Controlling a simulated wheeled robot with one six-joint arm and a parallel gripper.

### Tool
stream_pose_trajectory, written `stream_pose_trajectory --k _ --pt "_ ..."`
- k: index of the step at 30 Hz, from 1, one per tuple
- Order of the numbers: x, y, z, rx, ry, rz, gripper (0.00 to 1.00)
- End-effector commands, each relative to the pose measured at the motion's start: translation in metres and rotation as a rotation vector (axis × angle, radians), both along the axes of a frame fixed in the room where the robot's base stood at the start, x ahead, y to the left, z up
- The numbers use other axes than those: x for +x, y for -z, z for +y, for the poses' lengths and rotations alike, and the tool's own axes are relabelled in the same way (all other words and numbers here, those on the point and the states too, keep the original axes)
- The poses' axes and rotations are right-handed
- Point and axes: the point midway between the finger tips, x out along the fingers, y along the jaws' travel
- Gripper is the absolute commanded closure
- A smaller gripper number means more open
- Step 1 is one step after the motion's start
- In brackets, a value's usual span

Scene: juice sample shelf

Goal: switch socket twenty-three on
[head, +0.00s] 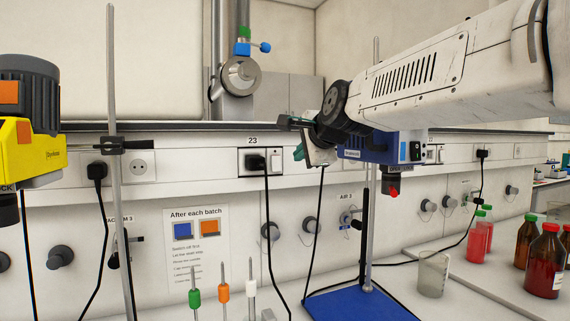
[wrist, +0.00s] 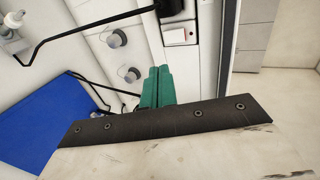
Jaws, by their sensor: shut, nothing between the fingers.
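Socket twenty-three (head: 262,161) is on the wall trunking under the label "23" (head: 253,141), with a black plug (head: 256,163) in its left part. Its pale rocker switch (head: 276,162) is right of the plug. My gripper (head: 299,152), with green fingers, is to the right of the socket in the head view. In the wrist view its closed fingers (wrist: 158,70) are just below the switch, empty, with no contact visible.
A blue stand base (head: 350,304) with a rod and a blue device (head: 385,148) is right of the socket. The plug's cable hangs down. A yellow device (head: 28,145) and another rod are left. A beaker (head: 432,274) and bottles (head: 545,262) stand on the bench.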

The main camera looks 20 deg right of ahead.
Motion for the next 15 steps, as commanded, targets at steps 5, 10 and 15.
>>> stream_pose_trajectory --k 5,10,15 --pt "0.011 0.005 0.000 0.000 0.000 0.001 1.00" --pt "0.039 0.019 0.000 0.000 -0.001 0.003 1.00" --pt "0.073 0.035 -0.001 0.000 -0.001 0.004 1.00"
